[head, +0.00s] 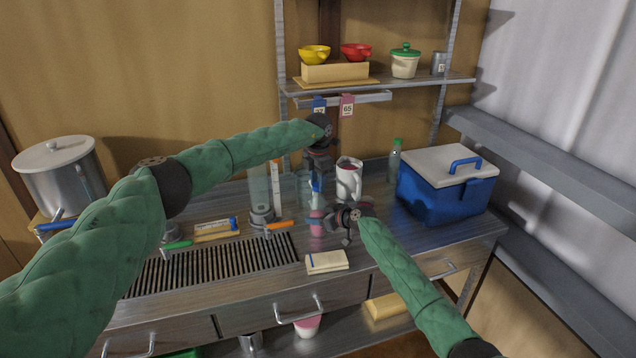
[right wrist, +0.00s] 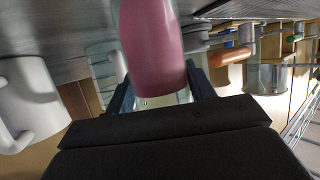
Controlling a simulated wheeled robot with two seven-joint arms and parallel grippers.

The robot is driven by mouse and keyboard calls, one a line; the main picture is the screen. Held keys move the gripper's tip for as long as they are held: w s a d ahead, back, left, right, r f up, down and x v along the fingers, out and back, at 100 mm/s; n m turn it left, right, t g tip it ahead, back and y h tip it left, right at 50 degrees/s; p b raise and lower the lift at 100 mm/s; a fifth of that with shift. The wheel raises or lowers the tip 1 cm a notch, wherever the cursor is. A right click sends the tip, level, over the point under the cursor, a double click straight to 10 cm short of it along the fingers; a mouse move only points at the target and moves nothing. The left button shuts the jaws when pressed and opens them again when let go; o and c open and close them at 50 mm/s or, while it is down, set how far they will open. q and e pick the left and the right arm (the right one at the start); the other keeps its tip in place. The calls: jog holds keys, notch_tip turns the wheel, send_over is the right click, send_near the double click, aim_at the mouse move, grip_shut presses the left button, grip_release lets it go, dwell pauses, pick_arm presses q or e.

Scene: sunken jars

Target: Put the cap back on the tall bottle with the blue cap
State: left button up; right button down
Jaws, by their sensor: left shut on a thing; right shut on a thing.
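A bottle with a pink lower part (head: 316,229) stands upright near the middle of the counter. My right gripper (head: 322,217) is shut on it from the right. In the right wrist view the pink body (right wrist: 155,45) lies between the two fingers. My left gripper (head: 318,170) is above the bottle, pointing down, shut on a small blue piece that looks like the blue cap (head: 316,185). The cap is over the bottle; I cannot tell whether it touches the neck. The left fingertips are small and partly hidden.
A white mug (head: 349,178) stands close behind my right gripper, and clear glass jars (head: 303,187) stand close left. A green-capped bottle (head: 394,162) and a blue cooler (head: 440,200) are at right.

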pick_arm(q)
jog(key=o, duration=1.1)
jog(key=shift+c, duration=0.2)
jog(key=shift+r, duration=2.25)
jog(key=shift+f, duration=0.1)
jog(key=shift+c, duration=0.3)
jog(key=r, duration=0.1)
jog(key=r+n, duration=0.1)
jog(key=shift+w+d+r, duration=0.15)
jog(key=shift+d+r, duration=0.15)
jog(key=shift+r, duration=0.05)
jog(key=shift+r+n, duration=0.3)
jog(key=shift+n, duration=0.2)
jog(key=shift+a+r+n, duration=0.2)
jog(key=shift+n, duration=0.8)
jog(key=shift+a+n, duration=0.1)
jog(key=shift+n, duration=0.8)
